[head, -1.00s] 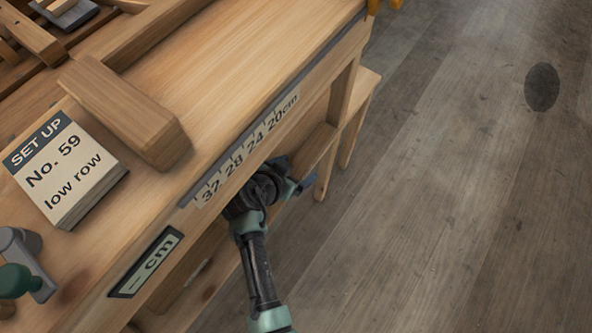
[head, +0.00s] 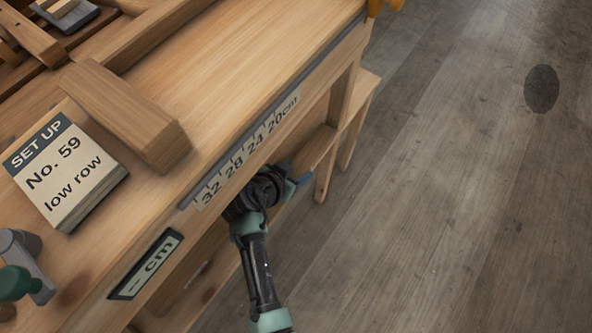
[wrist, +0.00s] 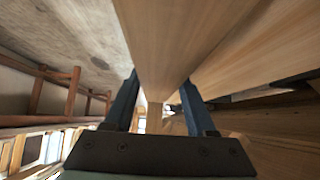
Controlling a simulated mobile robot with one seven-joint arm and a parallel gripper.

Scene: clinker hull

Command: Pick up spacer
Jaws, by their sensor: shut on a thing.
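My gripper (wrist: 160,78) shows in the wrist view with its two dark blue fingers on either side of a pale wooden bar (wrist: 185,40), taken to be the spacer. The fingers are shut on it. The bar fills the upper middle of that view and narrows down between the fingers. In the head view my gripper (head: 298,178) is below the bench's front edge, near the lower shelf. It is mostly behind my wrist there, and the bar cannot be made out.
The wooden bench (head: 250,65) overhangs my arm. A length scale (head: 250,150) runs along its edge. A "No. 59 low row" block (head: 70,175) and a thick wooden block (head: 125,115) lie on top. Open floor (head: 450,200) lies to the right.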

